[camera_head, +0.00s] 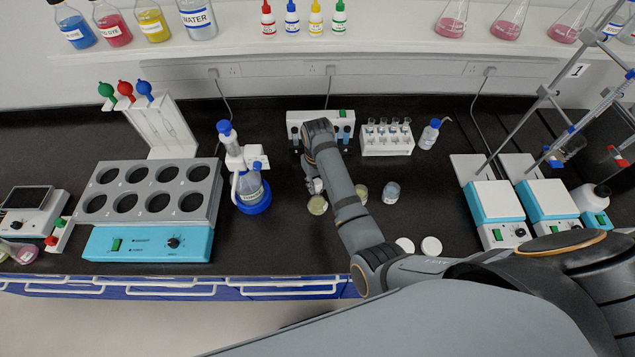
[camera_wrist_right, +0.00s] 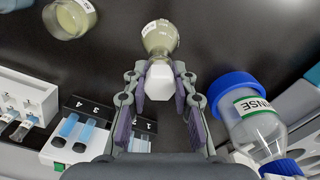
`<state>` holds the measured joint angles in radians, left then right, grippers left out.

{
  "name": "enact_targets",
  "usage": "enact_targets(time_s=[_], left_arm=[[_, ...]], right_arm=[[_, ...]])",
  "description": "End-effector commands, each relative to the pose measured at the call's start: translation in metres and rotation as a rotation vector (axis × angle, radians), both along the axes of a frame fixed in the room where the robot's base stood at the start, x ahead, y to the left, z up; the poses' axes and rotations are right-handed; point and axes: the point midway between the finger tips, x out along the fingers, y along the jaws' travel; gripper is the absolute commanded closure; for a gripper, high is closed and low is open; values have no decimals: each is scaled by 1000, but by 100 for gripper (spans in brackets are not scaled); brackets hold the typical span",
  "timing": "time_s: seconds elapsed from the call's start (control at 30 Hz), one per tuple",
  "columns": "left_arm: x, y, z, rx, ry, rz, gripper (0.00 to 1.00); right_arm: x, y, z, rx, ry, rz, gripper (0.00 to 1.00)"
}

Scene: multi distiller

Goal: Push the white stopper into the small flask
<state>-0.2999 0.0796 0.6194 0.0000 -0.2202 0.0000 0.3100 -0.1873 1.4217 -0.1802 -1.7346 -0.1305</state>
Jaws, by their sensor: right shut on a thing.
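My right gripper (camera_wrist_right: 159,78) has its fingertips on either side of the white stopper (camera_wrist_right: 159,82) and is shut on it. The small flask (camera_wrist_right: 160,38), with pale yellow-green contents and a white label, is directly beyond the stopper in the right wrist view. The stopper lines up with the flask's neck, but I cannot tell how deep it sits, as it hides the neck. In the head view the gripper (camera_head: 315,186) points down above the flask (camera_head: 317,205), partly hidden by my right arm. My left gripper is not in view.
A second yellow-green vessel (camera_wrist_right: 70,18) stands nearby. A blue-capped rinse bottle (camera_wrist_right: 258,130) is close on the gripper's right in the wrist view. The pipette-like holder (camera_head: 346,114) and tube rack (camera_head: 386,140) stand behind. White discs (camera_head: 431,246) lie near the front edge.

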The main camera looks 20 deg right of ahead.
Motion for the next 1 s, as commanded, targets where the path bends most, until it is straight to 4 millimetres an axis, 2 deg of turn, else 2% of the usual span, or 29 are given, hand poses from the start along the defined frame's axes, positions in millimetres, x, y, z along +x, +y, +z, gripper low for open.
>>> enact_targets(time_s=[0.13, 0.17, 0.2, 0.37, 0.83, 1.0], left_arm=[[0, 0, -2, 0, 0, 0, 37], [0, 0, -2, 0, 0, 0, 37], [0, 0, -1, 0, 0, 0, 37], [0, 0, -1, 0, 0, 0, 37], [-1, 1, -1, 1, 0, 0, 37], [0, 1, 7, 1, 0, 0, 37]], right_arm=[[0, 0, -4, 0, 0, 0, 85], [0, 0, -4, 0, 0, 0, 73], [0, 0, -3, 0, 0, 0, 67], [0, 0, -3, 0, 0, 0, 48], [0, 0, -2, 0, -1, 0, 48], [3, 0, 16, 0, -5, 0, 48]])
